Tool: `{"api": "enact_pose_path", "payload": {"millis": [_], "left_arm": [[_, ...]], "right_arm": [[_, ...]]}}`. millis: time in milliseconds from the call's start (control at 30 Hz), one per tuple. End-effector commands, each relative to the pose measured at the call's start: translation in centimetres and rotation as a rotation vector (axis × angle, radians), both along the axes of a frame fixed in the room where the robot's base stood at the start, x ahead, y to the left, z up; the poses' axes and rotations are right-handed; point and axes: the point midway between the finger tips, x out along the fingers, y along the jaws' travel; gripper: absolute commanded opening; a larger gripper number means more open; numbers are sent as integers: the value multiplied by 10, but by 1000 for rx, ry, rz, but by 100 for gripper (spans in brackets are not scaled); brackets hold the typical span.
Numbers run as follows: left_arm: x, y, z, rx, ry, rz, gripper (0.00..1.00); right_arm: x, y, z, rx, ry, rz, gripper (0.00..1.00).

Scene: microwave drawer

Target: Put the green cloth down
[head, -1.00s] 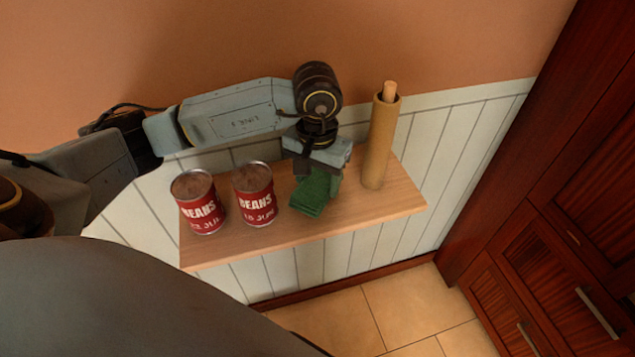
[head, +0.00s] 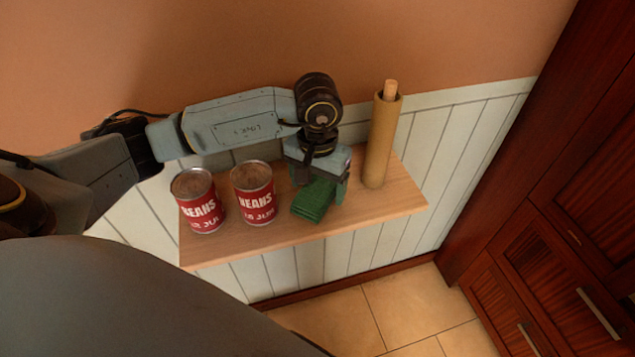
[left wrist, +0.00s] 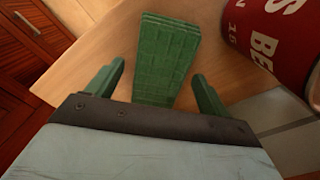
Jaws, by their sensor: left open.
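The green cloth (head: 313,201), a folded block, lies on the wooden shelf (head: 365,213) between a bean can and a cardboard tube. It also shows in the left wrist view (left wrist: 165,58), on the shelf board. My left gripper (head: 322,190) is directly over the cloth. In the left wrist view its two fingers (left wrist: 157,85) are spread, one on each side of the cloth's near end, with gaps between. Part of the cloth is hidden under the gripper in the head view. My right gripper is not in view.
Two red bean cans (head: 199,203) (head: 254,194) stand left of the cloth, the nearer one close to my gripper. A brown tube (head: 380,140) stands upright at right. The shelf's front edge drops to a tiled floor (head: 405,305). Dark wooden cabinets (head: 560,200) are at right.

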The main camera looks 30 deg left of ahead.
Motion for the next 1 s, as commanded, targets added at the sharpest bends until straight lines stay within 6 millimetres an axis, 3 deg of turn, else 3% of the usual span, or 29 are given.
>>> {"api": "enact_pose_path", "payload": {"millis": [167,600,800,1000], "left_arm": [[2,0,17,0,-7,-1,80],[1,0,106,-1,-4,0,80],[1,0,121,-1,-1,0,80],[0,0,123,-1,0,0,80]], "right_arm": [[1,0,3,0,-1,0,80],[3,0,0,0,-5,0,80],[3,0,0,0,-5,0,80],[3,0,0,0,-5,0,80]]}}
